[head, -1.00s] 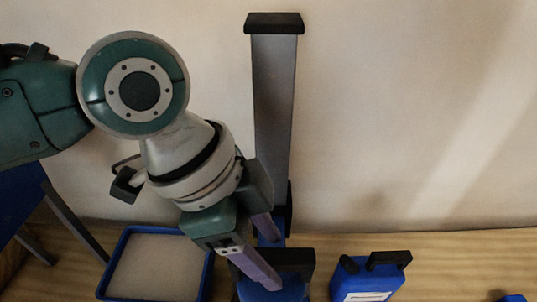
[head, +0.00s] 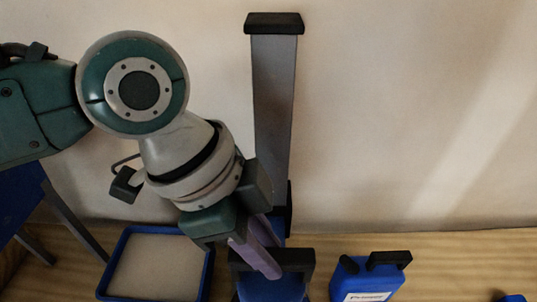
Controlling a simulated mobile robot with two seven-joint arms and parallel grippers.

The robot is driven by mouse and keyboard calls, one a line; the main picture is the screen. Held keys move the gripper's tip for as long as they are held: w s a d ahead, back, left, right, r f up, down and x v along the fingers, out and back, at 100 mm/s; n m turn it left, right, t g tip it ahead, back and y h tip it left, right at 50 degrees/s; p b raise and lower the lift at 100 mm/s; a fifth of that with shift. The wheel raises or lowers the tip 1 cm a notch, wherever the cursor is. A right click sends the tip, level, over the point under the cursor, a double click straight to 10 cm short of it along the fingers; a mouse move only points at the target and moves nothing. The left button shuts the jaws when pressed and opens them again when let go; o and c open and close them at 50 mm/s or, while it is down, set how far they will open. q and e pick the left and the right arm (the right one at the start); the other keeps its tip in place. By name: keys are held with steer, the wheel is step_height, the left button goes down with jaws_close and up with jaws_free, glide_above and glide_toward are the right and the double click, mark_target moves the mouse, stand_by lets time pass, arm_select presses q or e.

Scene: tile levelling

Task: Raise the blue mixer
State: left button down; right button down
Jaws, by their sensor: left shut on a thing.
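The blue mixer (head: 272,291) stands at the bottom centre, its lower part cut off by the picture's edge. A tall grey post (head: 273,110) with a black cap rises behind it, and a black bar (head: 297,258) lies across its top front. My left gripper (head: 268,256) reaches down from the upper left. Its two purple fingers are close together and shut on part of the mixer beside the black bar. The fingers and bar hide the exact gripped spot. My right gripper is not in view.
A blue tray (head: 208,279) with pale grey contents lies on the wooden floor left of the mixer. A blue jug (head: 352,284) with a black handle and white label stands to its right. A plain wall is behind. Another blue thing (head: 514,299) shows at the bottom right corner.

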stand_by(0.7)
arm_select(q)
step_height(320, 180, up, 13)
steer(key=p, duration=1.2)
steer(key=shift+d, duration=0.15)
steer(key=c, duration=1.2)
jaws_free()
steer(key=o, duration=0.5)
